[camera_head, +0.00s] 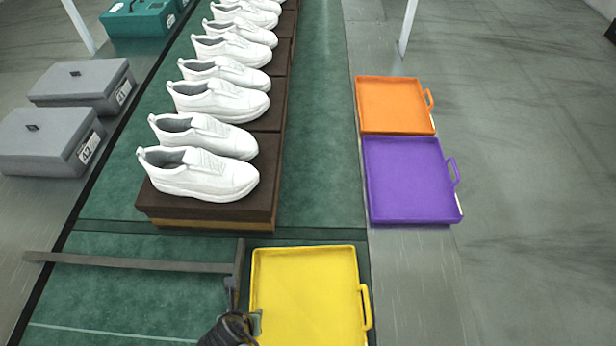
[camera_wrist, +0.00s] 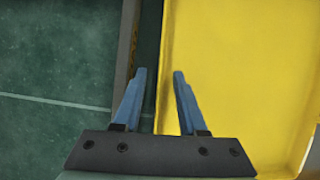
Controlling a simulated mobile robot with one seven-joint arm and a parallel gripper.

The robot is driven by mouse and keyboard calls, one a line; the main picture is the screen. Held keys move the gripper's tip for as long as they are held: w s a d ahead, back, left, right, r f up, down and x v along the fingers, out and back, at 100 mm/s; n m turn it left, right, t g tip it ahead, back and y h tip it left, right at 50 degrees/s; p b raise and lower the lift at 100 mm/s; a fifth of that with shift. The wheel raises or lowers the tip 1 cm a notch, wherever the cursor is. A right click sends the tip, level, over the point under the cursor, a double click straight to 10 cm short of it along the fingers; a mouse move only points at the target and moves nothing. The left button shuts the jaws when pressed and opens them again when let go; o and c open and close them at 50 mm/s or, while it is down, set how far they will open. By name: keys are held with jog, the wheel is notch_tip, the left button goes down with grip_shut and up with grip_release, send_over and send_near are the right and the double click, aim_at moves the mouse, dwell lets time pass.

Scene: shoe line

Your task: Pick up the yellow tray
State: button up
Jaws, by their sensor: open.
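The yellow tray (camera_head: 305,290) lies on the green belt at the bottom centre of the head view, with a handle on its right side. It also fills the right half of the wrist view (camera_wrist: 240,70). My gripper (camera_head: 245,325) is at the tray's left edge, near its front corner. In the wrist view my gripper (camera_wrist: 160,75) is open and empty, with one blue finger over the tray's side and the other to the left of its left wall. Whether the fingers reach below the rim cannot be told.
A dark bar (camera_head: 130,262) crosses the belt left of the tray. White shoes (camera_head: 200,175) stand on brown boxes (camera_head: 210,205) behind it. A purple tray (camera_head: 410,180) and an orange tray (camera_head: 393,105) lie at the right. Grey boxes (camera_head: 45,140) stand at the left.

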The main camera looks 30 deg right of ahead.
jog(key=shift+w+f, duration=0.1)
jog(key=shift+f, duration=0.2)
grip_shut()
dwell(1.3)
